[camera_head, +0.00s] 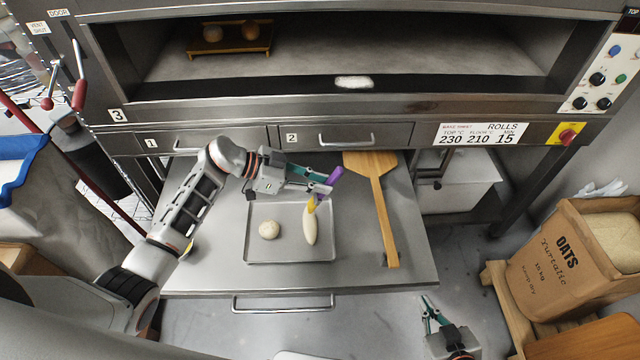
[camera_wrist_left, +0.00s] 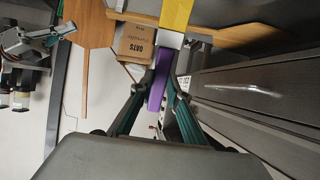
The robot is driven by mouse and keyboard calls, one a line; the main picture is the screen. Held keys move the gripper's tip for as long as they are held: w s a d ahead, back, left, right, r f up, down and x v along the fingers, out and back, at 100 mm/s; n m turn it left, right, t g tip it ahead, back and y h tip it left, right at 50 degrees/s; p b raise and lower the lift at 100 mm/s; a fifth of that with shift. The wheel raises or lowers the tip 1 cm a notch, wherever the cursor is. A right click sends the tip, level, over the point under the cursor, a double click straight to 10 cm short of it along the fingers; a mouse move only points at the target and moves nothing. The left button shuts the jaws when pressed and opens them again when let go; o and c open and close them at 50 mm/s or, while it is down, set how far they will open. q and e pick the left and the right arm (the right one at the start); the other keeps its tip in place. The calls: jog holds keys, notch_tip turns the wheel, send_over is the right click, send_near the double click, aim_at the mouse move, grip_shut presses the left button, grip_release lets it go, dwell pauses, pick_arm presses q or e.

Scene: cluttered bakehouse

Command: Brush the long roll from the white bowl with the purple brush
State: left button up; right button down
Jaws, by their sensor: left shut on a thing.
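My left gripper (camera_head: 328,188) is shut on the purple brush (camera_head: 334,175). Its purple handle (camera_wrist_left: 157,90) lies between the fingers in the left wrist view, with a yellow part beyond. In the head view the yellow end points down at the upper end of the long roll (camera_head: 310,228). They overlap there; I cannot tell whether they touch. The pale, slim roll lies lengthwise on the right of a grey metal tray (camera_head: 290,257). My right gripper (camera_head: 427,305) is at the lower right, its fingers apart and empty, away from the tray. I cannot make out the white bowl.
A round dough piece (camera_head: 269,230) sits left of the long roll. A wooden peel (camera_head: 380,200) lies right of the tray on the metal worktop (camera_head: 200,270). The oven front with drawers (camera_head: 345,138) stands behind. An oats sack (camera_head: 565,260) is at the right.

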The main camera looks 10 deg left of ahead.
aim_at(317, 195)
pick_arm(q)
jog(key=shift+f, duration=0.15)
jog(key=shift+f+b, duration=0.75)
jog(key=shift+b, duration=0.35)
notch_tip(317, 195, down, 3)
jog(key=b, duration=0.3)
jog(key=shift+f, duration=0.2)
dwell(0.3)
jog(key=shift+f+b, duration=0.35)
jog(key=shift+f, duration=0.15)
dwell(0.4)
jog(key=shift+f+p, duration=0.2)
jog(key=shift+p, duration=0.2)
dwell(2.2)
jog(key=shift+s, duration=0.1)
